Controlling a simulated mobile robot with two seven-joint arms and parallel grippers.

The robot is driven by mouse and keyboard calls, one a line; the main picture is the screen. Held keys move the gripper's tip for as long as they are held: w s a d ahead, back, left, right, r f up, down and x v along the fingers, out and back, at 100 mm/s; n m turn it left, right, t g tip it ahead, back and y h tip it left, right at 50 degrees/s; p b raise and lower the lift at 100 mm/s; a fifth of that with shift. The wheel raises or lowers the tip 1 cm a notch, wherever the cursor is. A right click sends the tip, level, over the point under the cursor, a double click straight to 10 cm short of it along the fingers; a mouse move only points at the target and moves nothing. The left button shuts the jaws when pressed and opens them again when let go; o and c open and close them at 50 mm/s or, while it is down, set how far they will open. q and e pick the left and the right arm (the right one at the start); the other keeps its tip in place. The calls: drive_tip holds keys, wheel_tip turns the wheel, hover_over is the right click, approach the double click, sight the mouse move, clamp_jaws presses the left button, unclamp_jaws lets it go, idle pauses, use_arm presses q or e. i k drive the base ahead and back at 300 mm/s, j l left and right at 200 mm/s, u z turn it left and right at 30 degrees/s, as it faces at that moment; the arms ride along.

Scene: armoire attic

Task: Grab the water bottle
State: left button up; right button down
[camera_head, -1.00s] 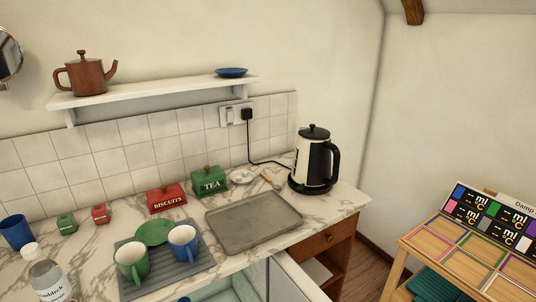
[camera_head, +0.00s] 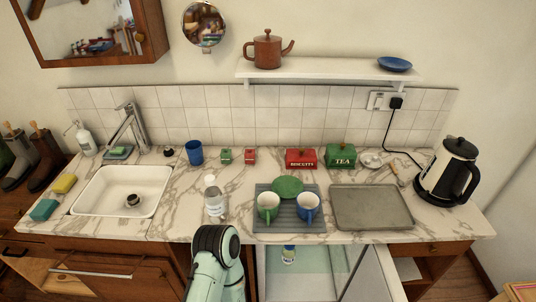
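The water bottle (camera_head: 215,202) is clear with a white cap and a white label. It stands upright on the marble counter, right of the sink and left of the grey drying mat. A mint-green and black link of one of my arms rises from the bottom edge just below the bottle in the picture. It overlaps the counter's front edge and I cannot tell which arm it is. No gripper fingers show in the view.
A blue cup (camera_head: 194,152) stands behind the bottle. A tray (camera_head: 371,208) and kettle (camera_head: 449,172) are right. A cabinet door (camera_head: 372,276) hangs open below.

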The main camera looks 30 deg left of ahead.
sight(213, 194)
drive_tip(key=k+j+u, duration=0.1)
drive_tip(key=u, duration=1.45)
